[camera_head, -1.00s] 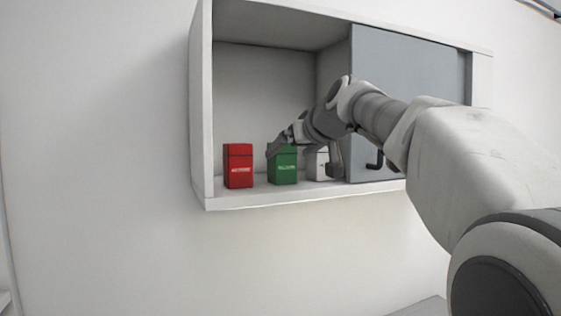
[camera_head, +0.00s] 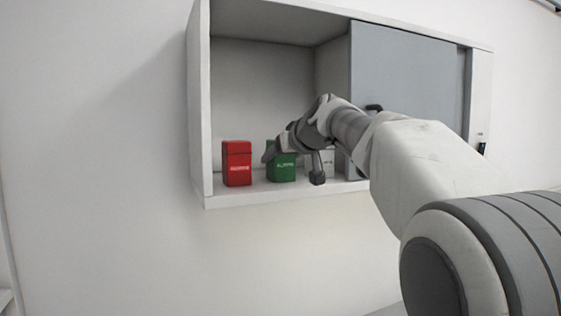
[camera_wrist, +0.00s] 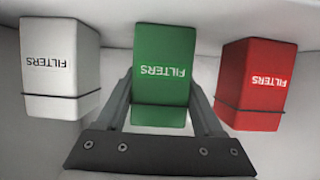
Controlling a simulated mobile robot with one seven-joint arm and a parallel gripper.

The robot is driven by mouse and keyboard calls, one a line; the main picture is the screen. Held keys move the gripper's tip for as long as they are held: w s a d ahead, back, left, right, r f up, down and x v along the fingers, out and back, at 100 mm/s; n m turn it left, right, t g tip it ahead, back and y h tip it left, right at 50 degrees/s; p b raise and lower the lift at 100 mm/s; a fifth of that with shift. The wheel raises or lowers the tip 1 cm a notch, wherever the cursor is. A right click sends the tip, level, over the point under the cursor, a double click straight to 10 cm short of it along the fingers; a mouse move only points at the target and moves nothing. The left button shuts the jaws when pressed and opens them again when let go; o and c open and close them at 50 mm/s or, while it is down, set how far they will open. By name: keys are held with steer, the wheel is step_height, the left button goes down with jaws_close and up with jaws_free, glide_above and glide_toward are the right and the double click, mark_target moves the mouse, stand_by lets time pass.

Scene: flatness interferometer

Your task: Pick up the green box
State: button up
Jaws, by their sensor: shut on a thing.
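The green box (camera_head: 282,167) stands upright on the shelf of the wall cabinet, between a red box and a white box. It also shows in the wrist view (camera_wrist: 163,68), upside down, with "FILTERS" printed on it. My gripper (camera_head: 275,153) reaches in from the right and is at the upper part of the green box. In the wrist view my gripper's fingers (camera_wrist: 163,105) lie along both sides of the green box, shut on it. In the head view my gripper hides part of the box's top.
The red box (camera_head: 237,163) stands to the left and the white box (camera_head: 327,162) to the right, partly hidden by my arm. The cabinet's left wall (camera_head: 199,110) is close to the red box. A grey sliding door (camera_head: 412,85) covers the cabinet's right part.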

steer(key=c, duration=0.3)
steer(key=shift+r, duration=0.15)
step_height(320, 180, up, 9)
steer(key=shift+p, duration=1.2)
steer(key=shift+r, duration=0.35)
